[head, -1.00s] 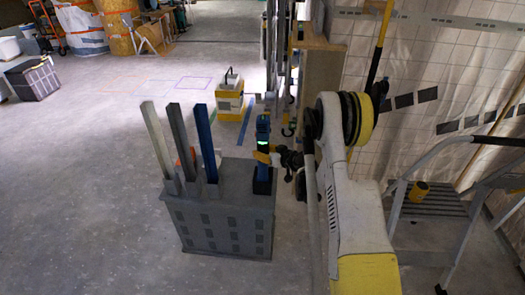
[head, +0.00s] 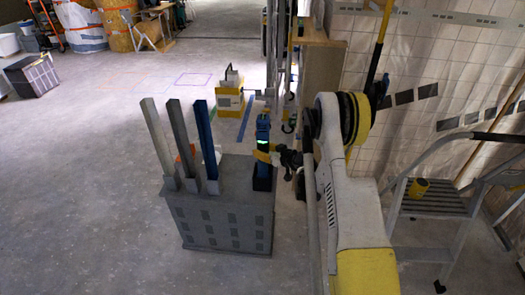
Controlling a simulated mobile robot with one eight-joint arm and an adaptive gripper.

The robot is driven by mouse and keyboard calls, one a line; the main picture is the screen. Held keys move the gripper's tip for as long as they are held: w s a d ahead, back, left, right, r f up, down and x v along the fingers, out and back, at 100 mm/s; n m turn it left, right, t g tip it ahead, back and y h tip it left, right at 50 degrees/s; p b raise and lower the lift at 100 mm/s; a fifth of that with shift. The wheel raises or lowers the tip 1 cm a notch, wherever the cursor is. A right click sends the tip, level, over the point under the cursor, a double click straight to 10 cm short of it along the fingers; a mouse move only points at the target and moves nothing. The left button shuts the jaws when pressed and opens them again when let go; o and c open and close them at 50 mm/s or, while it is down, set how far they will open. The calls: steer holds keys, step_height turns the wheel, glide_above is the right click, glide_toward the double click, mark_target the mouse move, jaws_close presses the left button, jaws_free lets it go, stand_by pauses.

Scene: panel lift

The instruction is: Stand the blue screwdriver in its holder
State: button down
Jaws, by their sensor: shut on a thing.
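The blue screwdriver (head: 263,130), a blue powered tool with a small green light, is upright at the right end of the grey cabinet. My gripper (head: 266,155) reaches in from the right with yellow fingers and is shut on it at mid-height. Below is the holder (head: 262,184), a dark, narrow box on the right of the cabinet top. The tool's lower part is directly over the holder or in its mouth; I cannot tell how deep, as its lower end is hard to make out.
The grey cabinet (head: 226,225) carries three tall posts, pale (head: 155,140), grey (head: 180,140) and blue (head: 204,140), left of the holder. A yellow-and-white box (head: 230,98) stands behind. A stepladder (head: 435,198) is at the right. The floor (head: 90,180) at left is clear.

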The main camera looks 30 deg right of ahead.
jaws_free()
stand_by(0.5)
stand_by(0.4)
steer(key=shift+s, duration=0.2)
steer(key=shift+s+d, duration=0.15)
steer(key=shift+s, duration=0.5)
steer(key=shift+s+d, duration=0.15)
steer(key=shift+s, duration=0.5)
